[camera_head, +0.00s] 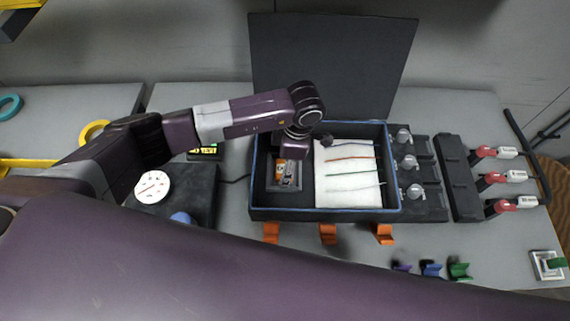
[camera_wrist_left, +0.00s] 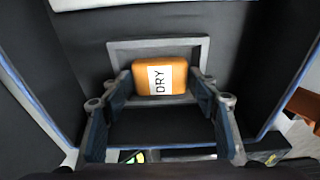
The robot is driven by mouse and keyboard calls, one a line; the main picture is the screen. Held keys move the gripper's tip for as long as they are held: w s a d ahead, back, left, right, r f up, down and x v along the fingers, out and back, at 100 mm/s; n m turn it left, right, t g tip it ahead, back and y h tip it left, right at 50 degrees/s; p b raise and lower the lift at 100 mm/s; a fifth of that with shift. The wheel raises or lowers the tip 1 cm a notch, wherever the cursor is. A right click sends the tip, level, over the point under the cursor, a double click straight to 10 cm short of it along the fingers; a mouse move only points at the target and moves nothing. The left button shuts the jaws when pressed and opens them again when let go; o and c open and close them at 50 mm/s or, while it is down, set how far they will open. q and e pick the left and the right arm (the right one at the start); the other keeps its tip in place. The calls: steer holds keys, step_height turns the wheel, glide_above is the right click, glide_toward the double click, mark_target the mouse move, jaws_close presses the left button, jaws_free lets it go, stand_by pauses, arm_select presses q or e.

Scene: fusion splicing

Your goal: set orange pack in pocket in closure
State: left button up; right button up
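The orange pack (camera_head: 280,170) with a white label lies at the left inside the closure (camera_head: 326,215), a dark open box with a blue rim. In the left wrist view the orange pack (camera_wrist_left: 178,72) reads "DRY" and sits within the grey-framed pocket (camera_wrist_left: 125,47). My left gripper (camera_wrist_left: 160,88) is over the pocket with its fingers open, one on each side of the pack, with gaps between. In the head view my left gripper (camera_head: 286,165) points down into the closure and partly hides the pocket. My right gripper is not in view.
A white pad (camera_head: 346,192) with coloured strands fills the closure's right part. The black lid (camera_head: 330,65) stands open behind. Knobbed dark blocks (camera_head: 425,198) and red-and-white clamps (camera_head: 498,205) stand to the right. Orange clips (camera_head: 328,233) line the front. A white dial (camera_head: 152,187) lies left.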

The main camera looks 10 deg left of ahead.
arm_select(q)
steer(key=shift+o, duration=0.9)
steer(key=shift+r, duration=0.1)
steer(key=shift+r+p, duration=0.2)
steer(key=shift+p, duration=0.1)
step_height(320, 180, up, 12)
steer(key=d+b, duration=0.1)
steer(key=b, duration=0.3)
steer(key=shift+w+d+f, duration=0.15)
steer(key=shift+w+d, duration=0.05)
steer(key=shift+d, duration=0.15)
